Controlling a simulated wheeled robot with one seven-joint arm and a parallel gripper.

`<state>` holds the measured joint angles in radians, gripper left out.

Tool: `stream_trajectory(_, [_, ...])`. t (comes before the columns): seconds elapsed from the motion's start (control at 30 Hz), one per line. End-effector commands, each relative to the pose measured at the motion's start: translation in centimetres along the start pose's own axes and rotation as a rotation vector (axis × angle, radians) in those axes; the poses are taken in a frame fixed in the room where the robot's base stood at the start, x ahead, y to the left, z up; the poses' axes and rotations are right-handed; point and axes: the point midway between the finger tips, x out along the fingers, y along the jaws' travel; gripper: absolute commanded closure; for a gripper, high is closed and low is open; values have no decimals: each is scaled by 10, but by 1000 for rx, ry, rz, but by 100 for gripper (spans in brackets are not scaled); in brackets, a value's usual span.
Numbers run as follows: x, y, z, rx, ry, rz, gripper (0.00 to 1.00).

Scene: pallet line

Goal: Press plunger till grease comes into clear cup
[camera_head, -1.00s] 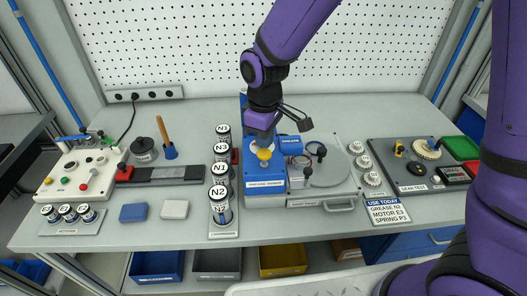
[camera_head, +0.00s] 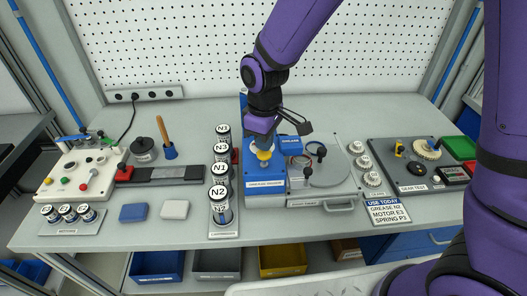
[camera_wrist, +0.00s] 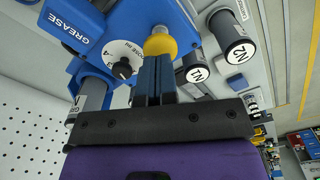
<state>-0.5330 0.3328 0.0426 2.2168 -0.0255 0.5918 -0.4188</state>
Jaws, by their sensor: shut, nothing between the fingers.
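The blue grease dispenser (camera_head: 265,187) stands at the middle of the bench. Its yellow plunger knob (camera_head: 264,156) is on top and also shows in the wrist view (camera_wrist: 160,43). My gripper (camera_head: 262,146) is shut and empty, its fingertips (camera_wrist: 156,58) at the knob; I cannot tell whether they touch it.
A row of cartridges (camera_head: 220,205) stands close on the left, the front one labelled N2. A grey round-topped unit (camera_head: 325,175) is close on the right. A sign (camera_head: 386,212) reads grease N2, motor E3, spring P3. The front bench strip is mostly clear.

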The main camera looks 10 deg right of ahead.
Motion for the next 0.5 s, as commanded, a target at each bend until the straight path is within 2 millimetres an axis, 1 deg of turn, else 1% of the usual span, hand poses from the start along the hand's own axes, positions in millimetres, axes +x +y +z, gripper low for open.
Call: stream_trajectory(0.5, [16,0,0,0,-1,-1,100])
